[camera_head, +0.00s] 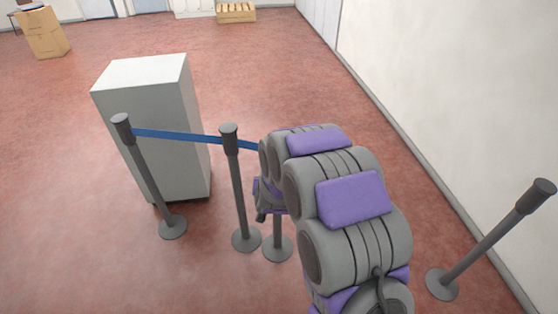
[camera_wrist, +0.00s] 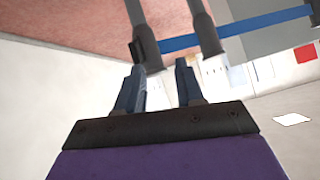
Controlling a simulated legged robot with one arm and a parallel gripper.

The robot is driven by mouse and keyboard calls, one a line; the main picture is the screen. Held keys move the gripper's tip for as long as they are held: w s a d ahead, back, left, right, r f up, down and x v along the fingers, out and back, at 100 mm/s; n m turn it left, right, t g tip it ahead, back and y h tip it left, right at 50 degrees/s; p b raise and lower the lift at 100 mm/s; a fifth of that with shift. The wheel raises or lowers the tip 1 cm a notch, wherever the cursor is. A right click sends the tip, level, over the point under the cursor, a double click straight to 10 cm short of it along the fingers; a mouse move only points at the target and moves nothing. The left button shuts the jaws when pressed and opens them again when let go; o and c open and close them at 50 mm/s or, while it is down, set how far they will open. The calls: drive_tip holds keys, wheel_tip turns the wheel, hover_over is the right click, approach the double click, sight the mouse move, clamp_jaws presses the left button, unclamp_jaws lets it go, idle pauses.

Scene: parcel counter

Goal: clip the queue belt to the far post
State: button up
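The blue queue belt (camera_head: 180,136) runs from the left post (camera_head: 144,165) past the middle post (camera_head: 237,185) and goes behind my arm. A third post's base (camera_head: 277,250) shows under my arm; its upper part is hidden. A separate post (camera_head: 495,235) by the right wall has no belt on it. In the wrist view the belt (camera_wrist: 265,24) leads to a grey post (camera_wrist: 146,30) with a dark block (camera_wrist: 138,51) at its side. My gripper (camera_wrist: 160,66) is open, its two fingers apart, pointing at that post's head. I see nothing held between them.
A tall grey cabinet (camera_head: 160,120) stands behind the left posts. The white wall (camera_head: 450,90) runs along the right. Cardboard boxes (camera_head: 45,32) and a crate (camera_head: 236,13) lie far back. The red floor between my arm and the right post is clear.

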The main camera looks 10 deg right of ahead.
drive_tip(key=w+d+f+t+h+b, duration=0.1)
drive_tip(key=w+d+f+t+h, duration=0.1)
drive_tip(key=f+t, duration=0.25)
drive_tip(key=w+d+f+t+h+b, duration=0.1)
drive_tip(key=w+d+f+t+h, duration=0.15)
drive_tip(key=f, duration=0.35)
drive_tip(key=a+b+x, duration=0.1)
drive_tip(key=b+x, duration=0.1)
drive_tip(key=x, duration=1.4)
drive_tip(key=shift+w+y+b, duration=0.35)
drive_tip(key=shift+w+b, duration=0.05)
drive_tip(key=shift+a+r, duration=0.1)
drive_tip(key=shift+c, duration=0.3)
clamp_jaws()
